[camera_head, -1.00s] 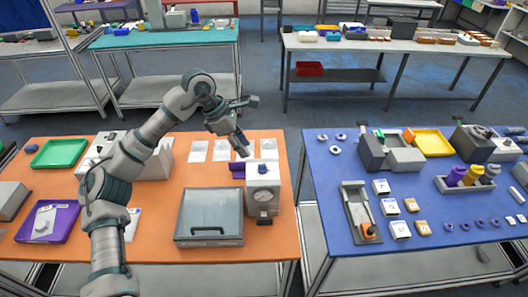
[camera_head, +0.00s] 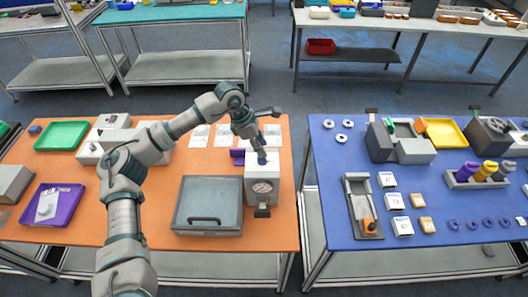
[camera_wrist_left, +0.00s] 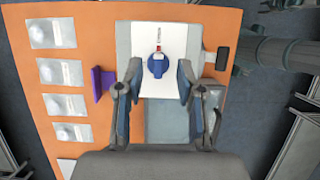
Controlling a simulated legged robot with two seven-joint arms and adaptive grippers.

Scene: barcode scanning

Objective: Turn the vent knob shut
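The vent knob (camera_wrist_left: 158,66) is a round blue knob with a ridge, on top of the white box (camera_wrist_left: 140,35). A red and white mark (camera_wrist_left: 157,48) lies beside it. In the head view the box (camera_head: 263,170) has a round gauge (camera_head: 263,188) on its front. My left gripper (camera_wrist_left: 158,72) is open above the box, pointing down. In the wrist view its fingers stand either side of the knob with gaps; I cannot tell their height over it. In the head view the gripper (camera_head: 261,152) partly hides the knob. My right gripper is not in view.
A grey lidded case (camera_head: 208,203) stands close left of the box. A purple piece (camera_head: 237,156) sits at the box's left rear. A black fitting (camera_head: 262,212) sticks out in front. Pale sheets (camera_head: 222,134) lie behind. A blue table (camera_head: 335,225) is at the right.

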